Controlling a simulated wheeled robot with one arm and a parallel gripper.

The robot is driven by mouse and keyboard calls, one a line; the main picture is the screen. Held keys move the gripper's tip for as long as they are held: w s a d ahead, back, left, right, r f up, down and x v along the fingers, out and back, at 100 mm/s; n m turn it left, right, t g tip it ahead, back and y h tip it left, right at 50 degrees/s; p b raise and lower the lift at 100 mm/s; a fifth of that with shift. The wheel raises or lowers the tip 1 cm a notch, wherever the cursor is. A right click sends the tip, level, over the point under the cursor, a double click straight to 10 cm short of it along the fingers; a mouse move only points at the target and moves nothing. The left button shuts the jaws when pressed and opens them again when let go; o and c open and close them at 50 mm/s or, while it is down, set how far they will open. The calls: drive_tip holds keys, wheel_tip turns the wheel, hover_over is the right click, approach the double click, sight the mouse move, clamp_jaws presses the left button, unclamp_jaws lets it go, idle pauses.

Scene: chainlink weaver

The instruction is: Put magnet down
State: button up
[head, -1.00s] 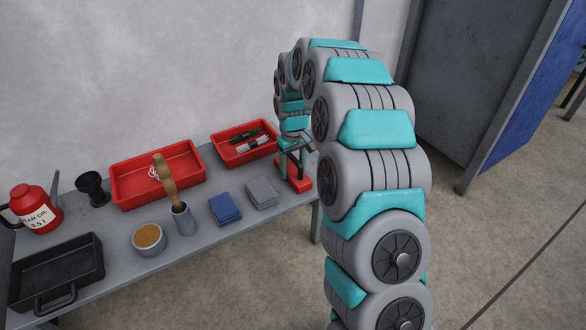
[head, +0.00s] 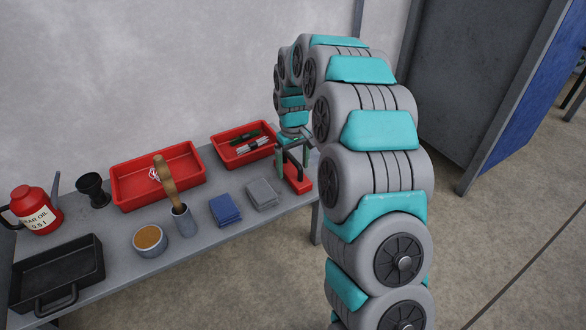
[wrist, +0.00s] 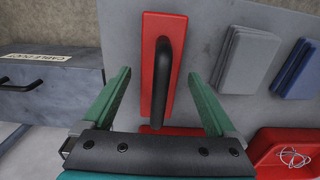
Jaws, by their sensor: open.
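The magnet is a red bar with a black handle. In the head view the magnet (head: 300,184) lies on the grey bench near its right end, below my gripper (head: 292,163). In the wrist view the magnet (wrist: 157,30) rests flat on the bench, its black handle (wrist: 161,80) rising toward the camera. My gripper (wrist: 162,95) is open, with one green finger on each side of the handle, apart from it.
Grey cloths (head: 262,193) and blue cloths (head: 225,209) lie left of the magnet. A red tray (head: 219,140) with tools stands behind. Another red tray (head: 128,195), a mallet (head: 167,185), a bowl (head: 150,255), a black pan (head: 88,262) and an oil can (head: 36,207) stand farther left.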

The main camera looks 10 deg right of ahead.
sight(293, 159)
wheel_tip(293, 159, up, 10)
drive_tip(key=shift+w+r+p, duration=0.1)
drive_tip(key=shift+p, duration=0.5)
drive_tip(key=shift+s+r, duration=0.2)
drive_tip(key=shift+s, duration=0.05)
drive_tip(key=s+r+m+g, duration=0.1)
drive_tip(key=s+r+m, duration=0.1)
drive_tip(key=s, duration=4.1)
drive_tip(key=shift+m+g, duration=0.4)
drive_tip(key=shift+m, duration=0.4)
wheel_tip(293, 159, up, 11)
drive_tip(key=p, duration=1)
drive_tip(key=shift+f+p, duration=0.15)
drive_tip(key=shift+p, duration=0.25)
